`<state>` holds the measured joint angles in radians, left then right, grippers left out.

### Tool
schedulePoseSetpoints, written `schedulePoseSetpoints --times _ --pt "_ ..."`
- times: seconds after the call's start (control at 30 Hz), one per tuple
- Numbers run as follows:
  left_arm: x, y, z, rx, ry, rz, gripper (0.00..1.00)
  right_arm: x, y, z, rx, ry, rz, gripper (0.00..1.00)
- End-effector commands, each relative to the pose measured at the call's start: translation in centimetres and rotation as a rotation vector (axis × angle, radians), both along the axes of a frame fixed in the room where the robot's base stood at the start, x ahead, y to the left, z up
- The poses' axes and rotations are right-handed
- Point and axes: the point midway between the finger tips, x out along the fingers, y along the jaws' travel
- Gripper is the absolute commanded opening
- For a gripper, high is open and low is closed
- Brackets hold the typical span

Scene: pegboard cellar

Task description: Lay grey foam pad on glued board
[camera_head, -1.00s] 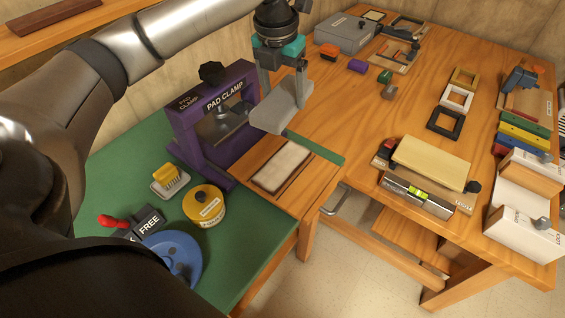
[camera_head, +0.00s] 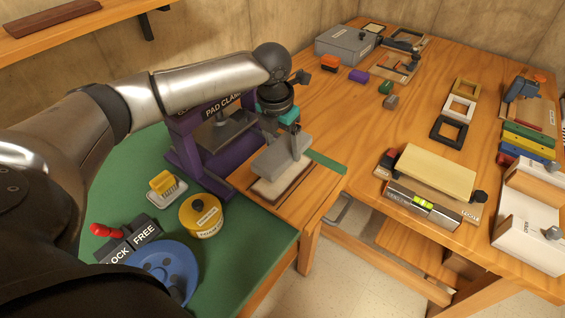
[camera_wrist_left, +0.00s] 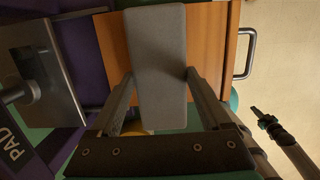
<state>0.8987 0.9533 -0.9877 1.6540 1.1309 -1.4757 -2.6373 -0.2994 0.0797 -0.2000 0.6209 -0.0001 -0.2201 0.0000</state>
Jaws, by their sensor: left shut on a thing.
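The grey foam pad (camera_head: 284,156) is a flat block held level by my left gripper (camera_head: 291,144). In the left wrist view the pad (camera_wrist_left: 157,35) lies lengthwise between the two fingers of my left gripper (camera_wrist_left: 160,80), which are shut on its sides. The pale glued board (camera_head: 262,192) lies on the wooden table, and only its near part shows. The pad is over the board and hides its far part; I cannot tell whether they touch. A dark and teal arm part, seemingly my right gripper (camera_wrist_left: 262,118), shows small in the left wrist view.
The purple pad clamp (camera_head: 184,132) stands close left of the board.

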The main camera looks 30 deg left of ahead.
Motion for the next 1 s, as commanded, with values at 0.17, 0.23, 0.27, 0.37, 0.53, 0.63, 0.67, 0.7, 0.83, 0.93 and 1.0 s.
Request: schedulePoseSetpoints --times 0.17,0.23,0.27,0.37,0.53,0.63,0.67,0.7,0.83,0.93,1.0 --pt "-0.1 0.0 -3.1 -0.001 0.004 0.000 0.28 0.0 0.0 -0.8 0.000 0.000 0.000 0.00" --pt "-0.1 0.0 -4.3 -0.001 0.003 0.000 0.28 0.0 0.0 -1.1 0.000 0.000 0.000 0.00" --pt "0.0 -0.1 -4.7 -0.001 0.002 0.000 0.28 0.0 0.0 -1.1 0.000 0.000 0.000 0.00" --pt "-0.1 0.0 -5.5 -0.001 0.002 0.000 0.28 0.0 0.0 -1.3 0.000 0.001 0.000 0.00" --pt "0.0 0.0 -5.6 0.000 0.000 0.000 0.28 0.0 0.0 -1.2 0.000 0.001 0.000 0.00" --pt "0.0 0.0 -5.6 0.000 0.000 0.000 0.28 0.0 0.0 -1.2 0.000 0.001 0.000 0.00" --pt "0.0 0.0 -5.6 0.000 0.000 0.000 0.28 0.0 0.0 -1.2 0.000 0.001 0.000 0.00" --pt "0.0 0.0 -5.7 -0.001 0.001 0.000 0.28 0.0 0.0 -1.2 0.000 0.001 0.000 0.00" --pt "0.0 0.0 -5.8 0.000 0.000 0.000 0.88 -0.1 0.0 -1.2 0.000 0.001 0.000 0.00" --pt "0.0 0.0 -5.8 0.000 0.000 0.000 0.99 -0.1 0.0 -1.2 0.000 0.001 0.000 0.00" --pt "0.0 0.0 -5.8 0.000 0.000 0.000 1.00 -0.1 0.0 -1.2 0.000 0.001 0.000 0.00"
